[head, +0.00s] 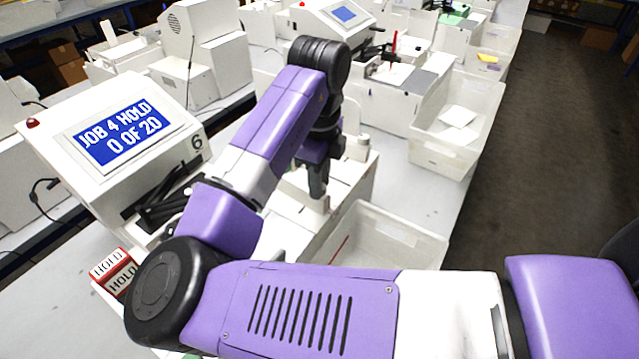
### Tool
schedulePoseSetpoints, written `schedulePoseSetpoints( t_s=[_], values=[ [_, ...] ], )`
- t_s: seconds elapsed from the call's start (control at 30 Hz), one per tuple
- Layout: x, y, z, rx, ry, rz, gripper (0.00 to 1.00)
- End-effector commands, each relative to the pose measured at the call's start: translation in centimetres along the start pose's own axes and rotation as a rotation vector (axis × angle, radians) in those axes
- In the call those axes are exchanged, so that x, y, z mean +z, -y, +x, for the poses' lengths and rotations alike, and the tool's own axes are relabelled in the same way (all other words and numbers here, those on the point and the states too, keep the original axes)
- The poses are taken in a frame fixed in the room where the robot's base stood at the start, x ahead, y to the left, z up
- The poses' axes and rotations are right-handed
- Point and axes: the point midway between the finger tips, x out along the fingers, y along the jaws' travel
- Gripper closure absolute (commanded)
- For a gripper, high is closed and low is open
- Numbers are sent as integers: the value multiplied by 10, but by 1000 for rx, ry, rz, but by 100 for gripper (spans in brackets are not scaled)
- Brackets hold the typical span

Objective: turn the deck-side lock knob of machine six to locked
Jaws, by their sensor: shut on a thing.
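Machine six (50,125) stands at the left, marked with a 6; its screen (125,135) reads "JOB 4 HOLD 0 OF 20". Its white deck (345,190) extends behind and below my arm. My gripper (318,194) points down at the deck's right part, with its jaws shut on a small pale upright piece (323,206) that looks like the deck-side lock knob. The fingers hide most of this piece, and I cannot tell its turn position. My arm covers much of the deck.
A translucent bin (405,235) sits right of the deck, and another (440,150) with white sheets stands farther back. Two red-and-white HOLD blocks (107,263) lie at lower left. Other machines (385,105) stand behind. The floor (560,170) at right is clear.

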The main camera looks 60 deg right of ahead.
Motion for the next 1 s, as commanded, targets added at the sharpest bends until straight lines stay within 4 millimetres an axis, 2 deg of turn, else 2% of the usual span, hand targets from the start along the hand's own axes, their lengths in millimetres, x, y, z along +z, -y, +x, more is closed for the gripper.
schedulePoseSetpoints(
  t_s=[0.4, 0.9, 0.93, 1.0],
  values=[
    [0, 1, -1, -3, 1, 156, 100],
    [0, 1, -1, -3, 2, 171, 100],
    [0, 1, -1, -3, 2, 171, 68],
    [0, 0, -1, -2, 2, 170, 54]
  ],
)
